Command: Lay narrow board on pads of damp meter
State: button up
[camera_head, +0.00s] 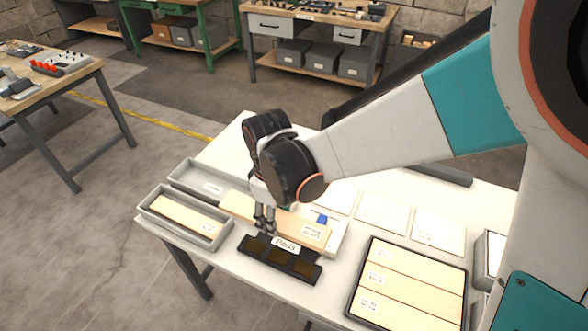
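A long pale board (308,231) with a white label at its right end lies or hangs slantwise behind my gripper's fingers. Its right part overlaps a white unit with a blue spot (321,218). A black block (250,246) marked "Pads", with dark brown pads on top, sits just in front of the board; the pads look bare. My gripper (265,228) points down at the board's near edge, behind the left end of the black block. Its two fingers are a small gap apart. Whether they hold the board is unclear. Another pale board (186,214) lies in a grey tray (215,240) at left.
A second grey tray (185,175) stands behind, looking empty where visible. A dark tray (356,306) of three labelled boards is at right. White labelled panels (381,213) lie behind it. Other workbenches (50,80) stand apart.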

aim_at(278, 257)
notch_tip(278, 257, down, 18)
jog(key=b, duration=1.1)
jog(key=shift+f+b, duration=0.2)
jog(key=shift+b, duration=0.2)
jog(key=shift+f, duration=0.15)
jog(key=o, duration=1.2)
jog(key=shift+c, duration=0.2)
notch_tip(278, 257, up, 12)
jog(key=p, duration=0.4)
jog(key=shift+r, duration=0.2)
jog(key=shift+d, duration=0.1)
